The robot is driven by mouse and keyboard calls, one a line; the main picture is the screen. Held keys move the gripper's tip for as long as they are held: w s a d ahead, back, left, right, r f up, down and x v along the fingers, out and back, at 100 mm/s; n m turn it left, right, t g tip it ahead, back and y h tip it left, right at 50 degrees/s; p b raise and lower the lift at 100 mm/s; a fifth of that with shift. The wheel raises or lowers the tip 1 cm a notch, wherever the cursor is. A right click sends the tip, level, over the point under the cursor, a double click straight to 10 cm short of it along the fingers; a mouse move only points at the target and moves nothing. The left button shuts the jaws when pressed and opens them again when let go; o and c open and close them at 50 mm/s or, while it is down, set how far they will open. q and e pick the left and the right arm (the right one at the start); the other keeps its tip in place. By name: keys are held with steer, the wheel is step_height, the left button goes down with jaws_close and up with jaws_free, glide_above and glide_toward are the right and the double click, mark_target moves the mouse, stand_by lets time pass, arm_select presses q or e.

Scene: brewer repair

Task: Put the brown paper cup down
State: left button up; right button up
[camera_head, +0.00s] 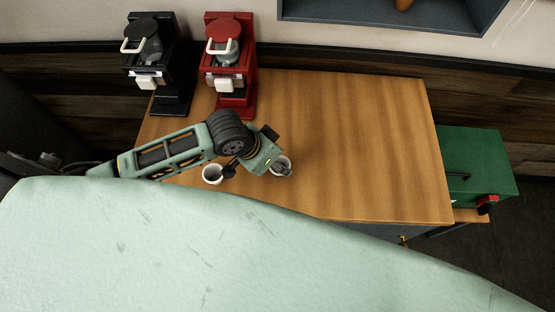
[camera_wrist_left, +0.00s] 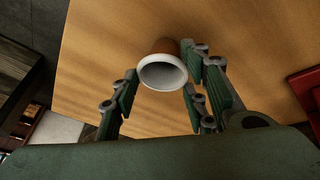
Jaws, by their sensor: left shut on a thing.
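The brown paper cup (camera_wrist_left: 172,48) has a brown side and a thick white rim. In the left wrist view it sits between the fingers of my left gripper (camera_wrist_left: 165,100), with its open mouth toward the camera. In the head view the held cup (camera_head: 279,161) shows as a pale rim partly hidden by my left gripper (camera_head: 284,169), over the wooden table (camera_head: 350,150). My left gripper is shut on this cup. I cannot tell whether the cup's base touches the table. My right gripper is not in view.
Another white-rimmed cup (camera_head: 212,174) stands left of my gripper, close to my arm. A black brewer (camera_head: 160,65) and a red brewer (camera_head: 229,65) stand at the back left. A green box (camera_head: 480,160) is beyond the table's right edge. The table's right half is clear.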

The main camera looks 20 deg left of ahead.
arm_select(q)
steer(key=shift+d+f, duration=0.1)
steer(key=shift+f, duration=0.1)
steer(key=o, duration=0.7)
steer(key=shift+a+r, duration=0.25)
steer(key=shift+r, duration=0.25)
steer(key=b+v, duration=0.2)
steer(key=v, duration=0.9)
steer(key=shift+s, duration=0.15)
